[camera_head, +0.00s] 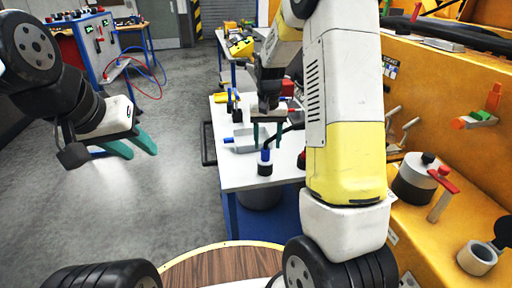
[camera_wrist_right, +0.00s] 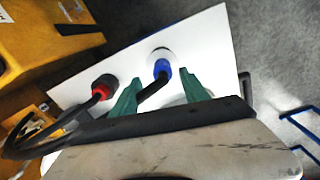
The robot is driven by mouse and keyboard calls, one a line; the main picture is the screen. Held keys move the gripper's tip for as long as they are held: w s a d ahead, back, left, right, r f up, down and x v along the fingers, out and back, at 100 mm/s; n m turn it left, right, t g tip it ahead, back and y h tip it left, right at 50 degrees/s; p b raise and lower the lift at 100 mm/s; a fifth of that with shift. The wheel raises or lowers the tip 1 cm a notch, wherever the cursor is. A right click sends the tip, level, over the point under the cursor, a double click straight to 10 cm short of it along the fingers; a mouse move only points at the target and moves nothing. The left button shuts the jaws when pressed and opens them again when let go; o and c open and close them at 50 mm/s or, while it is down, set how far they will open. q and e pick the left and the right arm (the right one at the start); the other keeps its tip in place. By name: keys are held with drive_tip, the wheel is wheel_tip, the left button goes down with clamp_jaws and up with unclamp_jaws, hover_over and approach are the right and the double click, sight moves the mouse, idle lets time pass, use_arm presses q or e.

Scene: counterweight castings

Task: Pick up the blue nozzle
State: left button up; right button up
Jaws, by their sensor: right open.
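The blue nozzle (camera_head: 265,157) stands on the near part of the white table, with a blue collar and a bent black tube. In the right wrist view the blue nozzle (camera_wrist_right: 162,68) lies between and beyond the two green fingers. My right gripper (camera_head: 267,134) is open above the table, just behind the nozzle in the head view; its fingers (camera_wrist_right: 161,90) straddle the black tube in the wrist view, and I cannot tell whether they touch it. My left gripper (camera_head: 132,146) hangs empty over the floor, fingers apart.
A red-collared nozzle (camera_wrist_right: 103,86) with a black hose stands beside the blue one. An orange machine (camera_head: 455,130) bounds the right side. The grey floor (camera_head: 110,215) at left is clear.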

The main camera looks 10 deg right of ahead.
sight(266, 148)
drive_tip(key=f, duration=0.4)
drive_tip(key=shift+a+f, duration=0.2)
drive_tip(key=shift+a, duration=0.05)
drive_tip(key=shift+c, duration=0.4)
clamp_jaws()
